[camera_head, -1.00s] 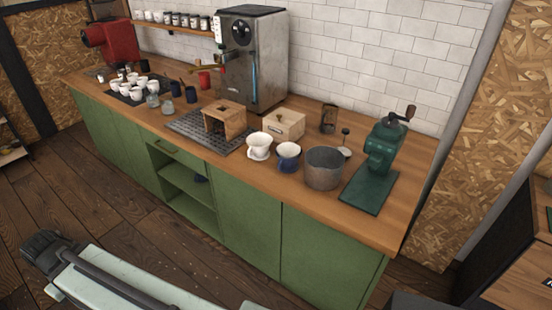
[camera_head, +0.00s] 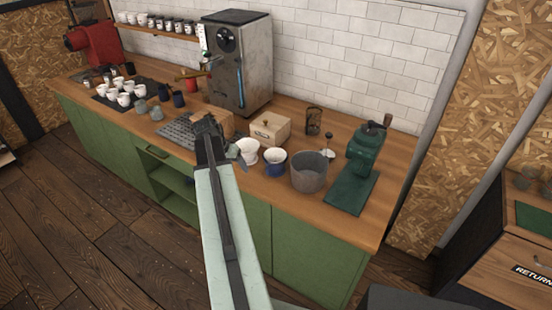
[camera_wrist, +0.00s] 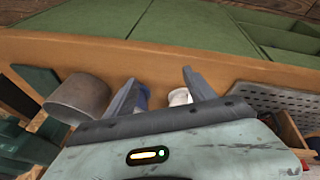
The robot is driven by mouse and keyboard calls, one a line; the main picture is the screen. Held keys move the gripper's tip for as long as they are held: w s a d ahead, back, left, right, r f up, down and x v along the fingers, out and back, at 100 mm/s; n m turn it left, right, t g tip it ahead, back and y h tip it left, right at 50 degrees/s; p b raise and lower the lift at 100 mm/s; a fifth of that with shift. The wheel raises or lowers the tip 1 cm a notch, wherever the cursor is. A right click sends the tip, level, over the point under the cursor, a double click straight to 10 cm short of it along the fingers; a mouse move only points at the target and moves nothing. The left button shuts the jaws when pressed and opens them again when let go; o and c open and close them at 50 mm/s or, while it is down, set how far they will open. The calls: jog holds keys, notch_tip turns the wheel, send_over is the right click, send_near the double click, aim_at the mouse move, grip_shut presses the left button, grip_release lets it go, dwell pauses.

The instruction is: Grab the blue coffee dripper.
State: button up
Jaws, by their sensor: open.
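The blue coffee dripper (camera_head: 274,165), blue outside with a white inside, stands on the wooden counter between a white dripper (camera_head: 248,152) and a grey metal pot (camera_head: 310,174). In the wrist view a small part of the blue dripper (camera_wrist: 144,98) shows beside the left finger, which hides some of it. The white dripper (camera_wrist: 180,97) shows near the right finger. My gripper (camera_wrist: 158,75) is open, with nothing held between its fingers. In the head view my arm reaches over the counter, and its far end hides most of the gripper.
A green grinder (camera_head: 362,155) stands right of the pot, which is close to the blue dripper. A wooden box (camera_head: 270,127) is behind. A dark grated tray (camera_head: 180,133) and the steel espresso machine (camera_head: 238,65) lie left. The counter's front edge is low in the picture.

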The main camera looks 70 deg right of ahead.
aim_at(269, 167)
jog(key=s+d+r+m, duration=0.2)
jog(key=s+d, duration=0.4)
jog(key=s, duration=0.3)
jog(key=shift+g, duration=0.4)
jog(key=b+x, duration=0.6)
jog(key=x, duration=0.2)
jog(key=shift+w+d+f+b, duration=0.1)
jog(key=shift+w+d+b, duration=0.1)
jog(key=shift+b, duration=0.2)
jog(key=shift+s, duration=0.1)
grip_shut()
jog(key=shift+r, duration=0.25)
jog(key=shift+a, duration=0.1)
